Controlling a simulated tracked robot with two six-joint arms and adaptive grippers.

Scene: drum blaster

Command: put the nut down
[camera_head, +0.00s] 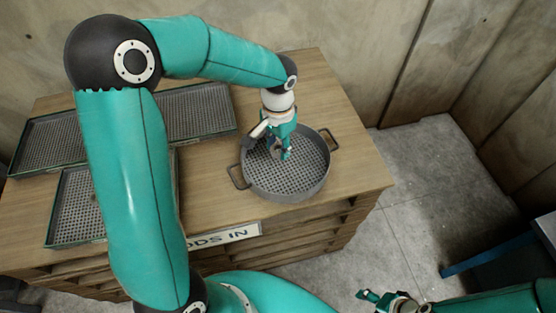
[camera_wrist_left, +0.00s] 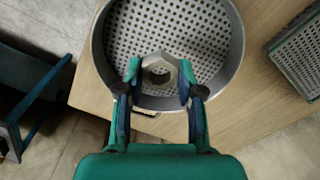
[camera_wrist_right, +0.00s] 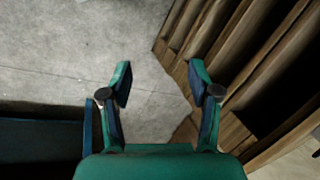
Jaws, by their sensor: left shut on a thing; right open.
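My left gripper (camera_head: 284,154) points down over the round perforated basket (camera_head: 318,187) on the wooden bench. In the left wrist view, its fingers (camera_wrist_left: 157,84) are shut on a grey metal nut (camera_wrist_left: 163,62), gripped on two sides. The nut shows over the basket's (camera_wrist_left: 236,50) near inner side; whether it touches the basket floor I cannot tell. In the head view the nut is mostly hidden by the gripper. My right gripper (camera_head: 388,301) is open and empty, low at the bottom right, away from the bench; its fingers (camera_wrist_right: 158,86) show over bare floor in the right wrist view.
Two rectangular perforated trays stand left of the basket, a back one (camera_head: 197,112) and a front one (camera_head: 77,207). A "GOODS IN" style label (camera_head: 232,234) is on the bench front. A blue frame (camera_head: 490,252) stands at the right. The bench top (camera_head: 350,155) right of the basket is clear.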

